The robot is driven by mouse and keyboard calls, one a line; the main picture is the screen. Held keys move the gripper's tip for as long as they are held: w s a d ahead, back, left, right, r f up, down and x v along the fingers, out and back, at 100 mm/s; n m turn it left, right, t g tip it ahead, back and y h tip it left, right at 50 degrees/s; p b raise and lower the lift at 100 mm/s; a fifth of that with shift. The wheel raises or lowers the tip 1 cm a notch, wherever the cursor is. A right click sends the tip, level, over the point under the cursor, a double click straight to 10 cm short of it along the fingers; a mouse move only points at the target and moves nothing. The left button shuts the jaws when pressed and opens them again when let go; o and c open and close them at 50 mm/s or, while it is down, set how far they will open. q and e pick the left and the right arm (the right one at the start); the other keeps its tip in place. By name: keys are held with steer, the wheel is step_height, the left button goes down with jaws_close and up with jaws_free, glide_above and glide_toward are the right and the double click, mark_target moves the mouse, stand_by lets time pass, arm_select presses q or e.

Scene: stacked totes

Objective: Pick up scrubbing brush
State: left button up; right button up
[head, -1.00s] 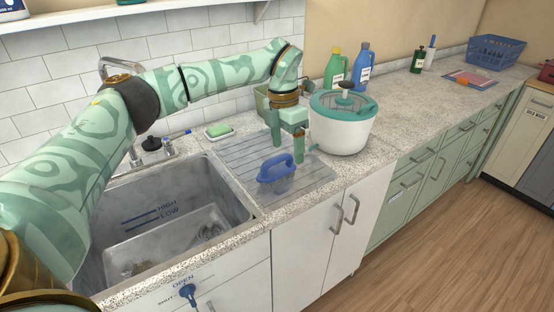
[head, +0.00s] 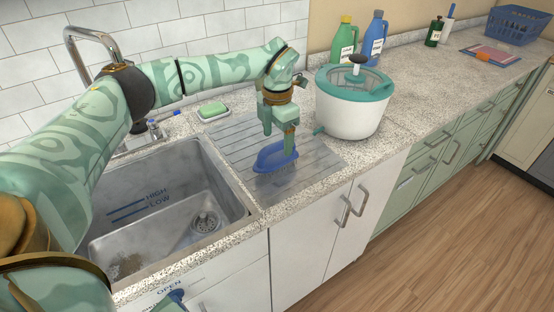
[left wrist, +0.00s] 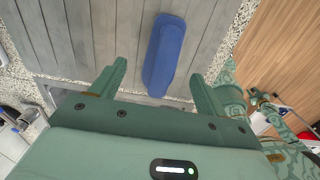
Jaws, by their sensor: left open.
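The scrubbing brush (head: 272,157) has a blue handle and lies bristles down on the grooved drainboard (head: 228,146) beside the sink. My left gripper (head: 278,141) is just above the brush, pointing down. In the left wrist view the blue handle (left wrist: 165,50) shows between the two open fingers of the left gripper (left wrist: 158,74), with a gap on either side.
The sink basin (head: 150,208) is left of the drainboard. A white salad spinner (head: 350,116) with a teal lid stands close to the right of my left gripper. A green soap bar (head: 212,110) lies behind. Green and blue bottles stand at the wall. The counter farther right is mostly clear.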

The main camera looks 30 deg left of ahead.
mark_target(276, 158)
arm_select(q)
steer(key=f, duration=0.1)
steer(key=f+b, duration=0.1)
steer(key=f, duration=0.2)
steer(key=shift+s+f+b, duration=0.3)
steer(key=shift+s+f, duration=0.1)
steer(key=shift+f, duration=0.3)
steer(key=shift+r, duration=0.1)
steer(key=c, duration=1.1)
